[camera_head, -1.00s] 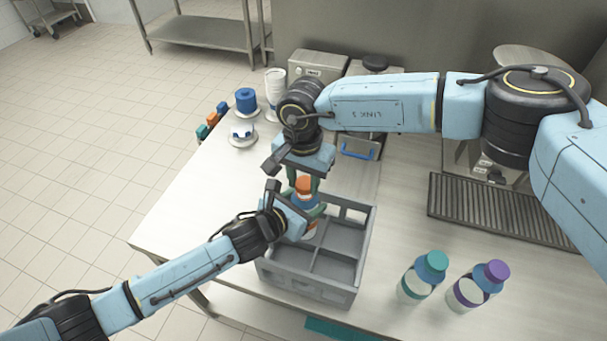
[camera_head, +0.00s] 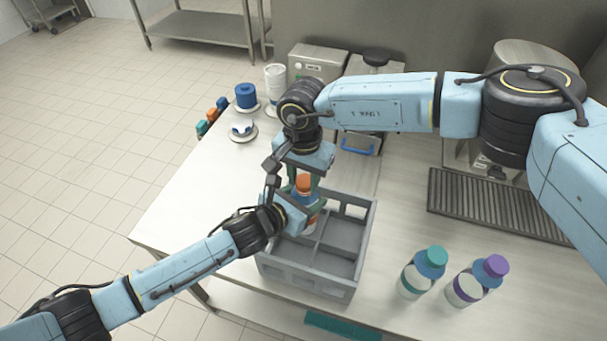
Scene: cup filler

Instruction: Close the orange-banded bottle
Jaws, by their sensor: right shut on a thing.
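The orange-banded bottle (camera_head: 311,217) stands upright at the far left corner compartment of the grey crate (camera_head: 305,282), partly hidden by my grippers. Its orange cap (camera_head: 304,182) sits at its top, between the fingers of my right gripper (camera_head: 305,180). That gripper points down from above and is shut on the cap. Whether the cap touches the bottle's neck is hard to see. My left gripper (camera_head: 300,208) reaches in from the left, close against the bottle's side. Its fingers are mostly hidden, so I cannot tell whether they grip it.
A teal-capped bottle (camera_head: 424,272) and a purple-capped bottle (camera_head: 478,281) stand right of the crate. A blue spool-like item (camera_head: 246,96) and a saucer (camera_head: 243,131) are at the back left. A dark drip grate (camera_head: 500,210) lies at right. The table's left part is clear.

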